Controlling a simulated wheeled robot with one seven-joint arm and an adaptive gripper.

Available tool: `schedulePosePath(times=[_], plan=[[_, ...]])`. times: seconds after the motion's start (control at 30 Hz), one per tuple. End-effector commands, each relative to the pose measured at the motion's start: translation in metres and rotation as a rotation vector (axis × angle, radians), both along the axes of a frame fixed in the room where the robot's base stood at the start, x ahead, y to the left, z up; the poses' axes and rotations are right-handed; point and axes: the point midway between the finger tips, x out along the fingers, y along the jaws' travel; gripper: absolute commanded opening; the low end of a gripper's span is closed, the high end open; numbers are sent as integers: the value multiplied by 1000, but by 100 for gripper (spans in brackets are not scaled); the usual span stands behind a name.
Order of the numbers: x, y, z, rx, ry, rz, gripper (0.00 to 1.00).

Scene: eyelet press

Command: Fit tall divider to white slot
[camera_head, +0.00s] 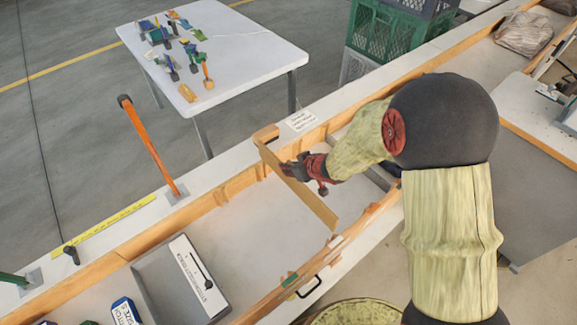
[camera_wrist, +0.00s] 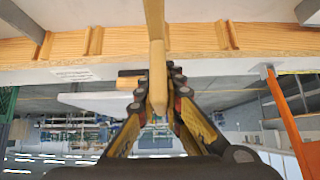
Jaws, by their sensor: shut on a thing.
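The tall divider (camera_head: 308,196) is a flat light-wood board. My gripper (camera_head: 294,170) is shut on it near its far end, and the board slants across the long wooden-railed tray (camera_head: 215,250). In the wrist view the divider (camera_wrist: 157,65) stands between my two fingers (camera_wrist: 158,92). A small white mark (camera_head: 335,241) shows on the near rail, close to the divider's near end; I take it for the white slot. I cannot tell whether the divider touches the rails or sits in the grooves.
A green mark (camera_head: 290,280) and a black handle (camera_head: 310,288) are on the near rail. An orange post (camera_head: 150,147) stands on the far ledge. A white table (camera_head: 235,60) with tools and green crates (camera_head: 385,35) stand behind.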

Motion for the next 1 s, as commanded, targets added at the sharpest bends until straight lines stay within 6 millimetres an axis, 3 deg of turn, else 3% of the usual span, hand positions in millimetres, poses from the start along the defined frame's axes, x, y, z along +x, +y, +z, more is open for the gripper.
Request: schedulePosePath(times=[0.5,1.0], plan=[[0,0,-48,-1,1,0,0],[0,0,-54,-1,1,0,0]])
